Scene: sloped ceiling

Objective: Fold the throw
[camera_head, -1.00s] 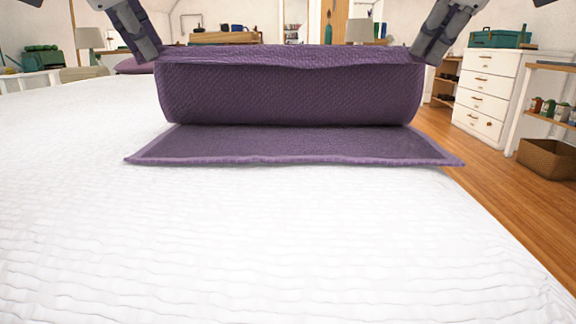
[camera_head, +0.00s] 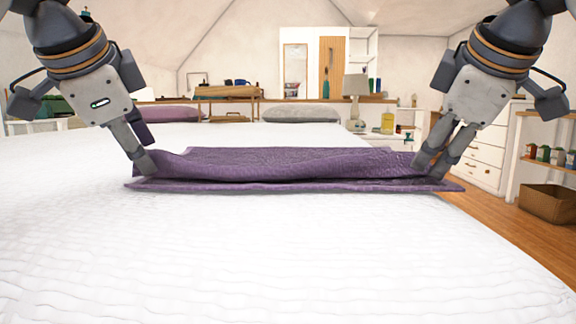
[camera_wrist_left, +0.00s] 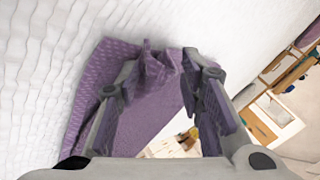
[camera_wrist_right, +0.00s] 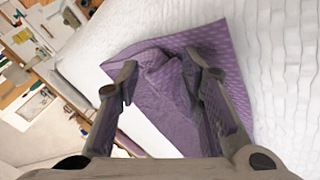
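The purple throw (camera_head: 285,165) lies across the white bed, its upper layer folded over a lower layer whose edge shows along the front. My left gripper (camera_head: 146,152) is at the throw's left front corner; in the left wrist view its fingers stand apart on either side of a bunched bit of cloth (camera_wrist_left: 157,68). My right gripper (camera_head: 432,163) is at the right front corner; in the right wrist view its fingers are also apart, with creased cloth (camera_wrist_right: 160,75) between them. The fingertips hide parts of both corners.
The white bed (camera_head: 240,250) is bare in front of the throw. Pillows (camera_head: 300,115) lie at its far end. A white drawer unit (camera_head: 486,150), a shelf and a woven basket (camera_head: 547,203) stand to the right, beyond a strip of wooden floor.

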